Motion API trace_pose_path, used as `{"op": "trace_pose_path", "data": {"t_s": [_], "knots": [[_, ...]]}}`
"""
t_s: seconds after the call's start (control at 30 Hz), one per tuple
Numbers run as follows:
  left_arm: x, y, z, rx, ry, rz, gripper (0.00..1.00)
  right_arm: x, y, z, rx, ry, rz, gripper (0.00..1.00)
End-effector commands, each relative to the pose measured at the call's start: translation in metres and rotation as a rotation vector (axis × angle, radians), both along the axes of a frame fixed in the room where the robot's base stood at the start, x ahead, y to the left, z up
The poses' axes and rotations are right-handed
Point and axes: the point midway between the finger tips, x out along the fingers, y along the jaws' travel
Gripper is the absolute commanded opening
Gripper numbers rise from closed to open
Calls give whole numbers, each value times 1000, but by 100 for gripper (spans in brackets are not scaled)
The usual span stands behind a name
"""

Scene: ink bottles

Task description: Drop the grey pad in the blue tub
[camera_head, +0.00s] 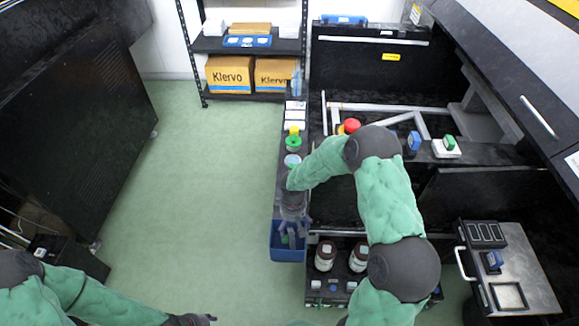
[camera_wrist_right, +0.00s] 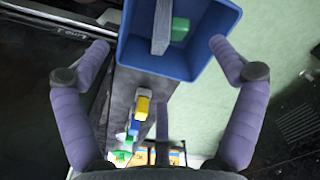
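The blue tub (camera_head: 287,256) hangs at the near end of the narrow bench in the head view; in the right wrist view the blue tub (camera_wrist_right: 137,52) fills the top middle. The grey pad (camera_wrist_right: 161,27) shows edge-on within the tub's outline, beside a green block (camera_wrist_right: 180,30). I cannot tell whether the pad rests on the tub floor. My right gripper (camera_wrist_right: 158,45) is open above the tub, its fingers wide apart and not touching the pad. The right gripper also shows in the head view (camera_head: 292,236). My left gripper (camera_head: 200,319) is at the bottom edge; its fingers are unclear.
A green-topped item (camera_head: 293,143) and a yellow item (camera_wrist_right: 142,104) are on the bench. A shelf with Klervo boxes (camera_head: 230,74) stands at the back. The green floor left of the bench is clear.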

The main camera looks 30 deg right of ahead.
Motion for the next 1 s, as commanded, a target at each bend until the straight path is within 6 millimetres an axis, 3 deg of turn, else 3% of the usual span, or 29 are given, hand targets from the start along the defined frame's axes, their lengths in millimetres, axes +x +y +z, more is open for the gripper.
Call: {"op": "trace_pose_path", "data": {"t_s": [0.27,0.43,0.8,1.0], "knots": [[0,0,0,0,0,0,40,0,0,0,0,1,0,96],[0,0,0,0,0,0,40,1,-1,11,-2,-2,1,96],[0,0,0,0,0,0,40,1,0,80,-1,-5,0,96],[0,0,0,0,0,0,40,1,0,108,-1,-1,0,96]]}}
